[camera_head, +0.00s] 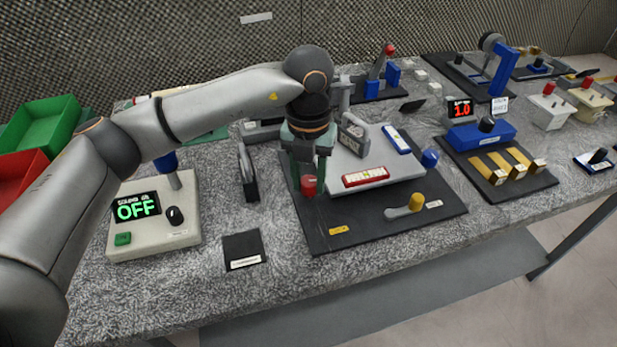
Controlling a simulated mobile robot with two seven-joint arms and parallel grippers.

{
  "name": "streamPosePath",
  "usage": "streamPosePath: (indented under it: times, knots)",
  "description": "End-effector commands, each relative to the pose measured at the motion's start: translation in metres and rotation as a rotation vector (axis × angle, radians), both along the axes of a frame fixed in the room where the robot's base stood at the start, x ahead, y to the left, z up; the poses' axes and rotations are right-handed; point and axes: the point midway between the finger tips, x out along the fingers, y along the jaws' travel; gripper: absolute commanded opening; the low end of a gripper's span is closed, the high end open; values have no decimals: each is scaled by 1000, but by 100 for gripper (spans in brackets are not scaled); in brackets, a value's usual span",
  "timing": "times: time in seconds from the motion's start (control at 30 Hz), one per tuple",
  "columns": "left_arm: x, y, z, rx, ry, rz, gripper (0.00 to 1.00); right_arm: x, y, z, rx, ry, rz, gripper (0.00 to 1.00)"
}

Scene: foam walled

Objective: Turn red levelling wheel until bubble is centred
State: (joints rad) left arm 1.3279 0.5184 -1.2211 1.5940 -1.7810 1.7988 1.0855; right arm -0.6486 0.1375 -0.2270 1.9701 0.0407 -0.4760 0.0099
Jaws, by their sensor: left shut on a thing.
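The red levelling wheel (309,186) stands at the front left corner of a grey levelling plate (345,150), which sits on a black base (375,230). My left gripper (308,178) comes down over the wheel from above and is shut on it. A red-framed level vial (366,177) lies along the front of the plate, and a blue-framed vial (396,139) lies at its right. The bubbles are too small to place exactly. A blue wheel (429,158) is at the right corner. My right gripper is not in view.
A grey box reading OFF (150,215) stands to the left. A yellow-knobbed crank (411,206) is on the base's front right. A blue device with brass keys (490,150) stands to the right.

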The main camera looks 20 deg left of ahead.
Motion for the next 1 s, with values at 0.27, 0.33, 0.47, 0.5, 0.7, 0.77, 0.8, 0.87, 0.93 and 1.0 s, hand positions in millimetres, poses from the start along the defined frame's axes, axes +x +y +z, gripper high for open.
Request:
streamPosePath:
  times: [0.27, 0.33, 0.47, 0.5, 0.7, 0.77, 0.8, 0.87, 0.93, 1.0]
  knots:
    - [1, 0, 1, -1, -3, 0, 68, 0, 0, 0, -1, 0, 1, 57]
    - [0, 0, 1, -2, -2, -1, 71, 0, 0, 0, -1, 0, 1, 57]
    - [0, -1, 0, -3, -1, -3, 71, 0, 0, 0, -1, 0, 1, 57]
    - [0, -1, 0, -4, -1, -3, 71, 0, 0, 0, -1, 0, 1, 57]
    - [-1, -2, -1, -5, 1, -5, 71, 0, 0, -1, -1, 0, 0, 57]
    - [-1, -2, -1, -5, 1, -6, 71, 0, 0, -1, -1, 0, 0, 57]
    - [-1, -3, -1, -5, 1, -6, 71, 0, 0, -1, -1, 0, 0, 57]
    - [-1, -3, -1, -6, 2, -6, 71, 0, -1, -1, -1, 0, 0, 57]
    - [-1, -3, -1, -6, 2, -8, 71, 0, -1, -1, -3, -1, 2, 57]
    - [-1, -3, -1, -6, 2, -17, 71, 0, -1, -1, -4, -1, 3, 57]
